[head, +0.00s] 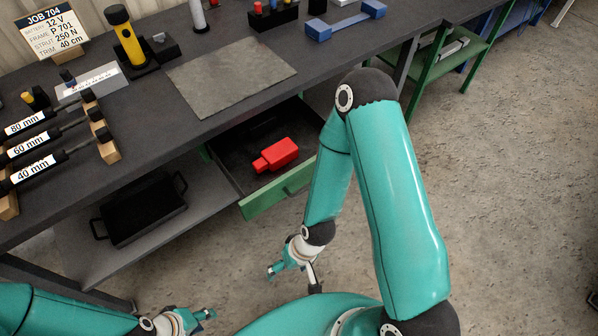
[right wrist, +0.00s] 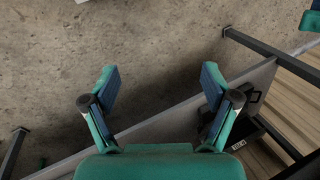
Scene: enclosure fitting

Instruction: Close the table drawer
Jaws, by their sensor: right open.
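The table drawer (head: 279,191) stands open under the workbench in the head view, its green front pulled out and its dark inside showing. A red block-shaped object (head: 276,155) lies in it. My right gripper (head: 291,276) is below and in front of the drawer front, apart from it. The right wrist view shows this gripper (right wrist: 160,88) with its fingers spread and nothing between them. The drawer front is not clearly seen in that view. My left gripper (head: 204,315) is low at the bottom left of the head view, away from the drawer; its opening is unclear.
The workbench top (head: 140,130) carries a grey mat (head: 231,77), a yellow torch (head: 125,36), labelled struts and a job sign (head: 52,33). A black tray (head: 140,210) sits on the lower shelf left of the drawer. Open concrete floor (head: 500,170) lies to the right.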

